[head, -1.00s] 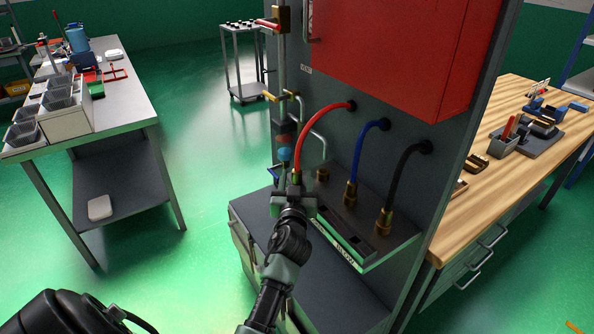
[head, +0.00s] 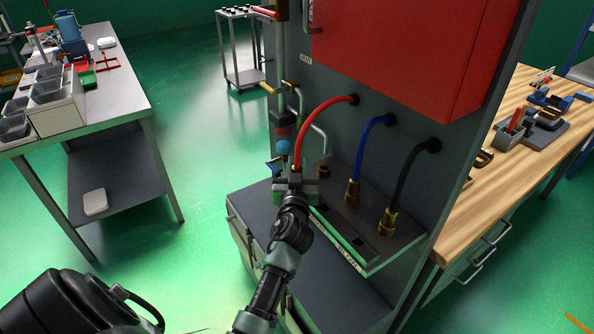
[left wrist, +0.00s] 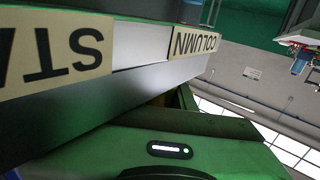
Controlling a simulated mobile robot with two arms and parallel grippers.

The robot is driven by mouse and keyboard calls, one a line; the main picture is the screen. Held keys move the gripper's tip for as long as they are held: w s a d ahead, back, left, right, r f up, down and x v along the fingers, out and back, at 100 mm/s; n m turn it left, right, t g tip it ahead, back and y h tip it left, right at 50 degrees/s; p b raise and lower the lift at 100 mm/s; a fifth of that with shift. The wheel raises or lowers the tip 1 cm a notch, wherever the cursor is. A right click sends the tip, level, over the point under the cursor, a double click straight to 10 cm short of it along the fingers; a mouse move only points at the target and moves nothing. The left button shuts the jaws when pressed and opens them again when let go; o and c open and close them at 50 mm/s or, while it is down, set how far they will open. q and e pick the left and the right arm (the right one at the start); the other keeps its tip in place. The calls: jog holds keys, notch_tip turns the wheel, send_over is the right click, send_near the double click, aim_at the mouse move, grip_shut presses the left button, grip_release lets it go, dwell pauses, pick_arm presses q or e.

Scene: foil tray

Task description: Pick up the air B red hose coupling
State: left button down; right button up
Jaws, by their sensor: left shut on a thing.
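The red hose (head: 322,116) arches from the grey panel down to my left gripper (head: 296,187). The gripper is shut on the red hose's lower end, at its coupling (head: 296,171). The gripper hides most of the coupling, with only a small brass-coloured part showing above the jaws. It is held just left of the tray-like ledge. The fingertips and coupling cannot be made out there. My right gripper is not in view.
The blue hose (head: 364,150) and black hose (head: 402,175) end in brass couplings there. Pipes with a blue round part (head: 283,147) stand close behind the gripper. A red cabinet (head: 400,50) hangs above.

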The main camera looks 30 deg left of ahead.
pick_arm(q)
jog(key=shift+r, duration=0.3)
notch_tip(320, 180, up, 6)
jog(key=shift+r+p, duration=0.1)
jog(key=shift+p, duration=0.6)
notch_tip(320, 180, up, 18)
jog(key=p, duration=0.4)
jog(key=shift+r, duration=0.15)
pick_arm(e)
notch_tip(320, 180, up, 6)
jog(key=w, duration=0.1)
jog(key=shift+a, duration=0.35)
pick_arm(q)
jog(key=shift+w, duration=0.15)
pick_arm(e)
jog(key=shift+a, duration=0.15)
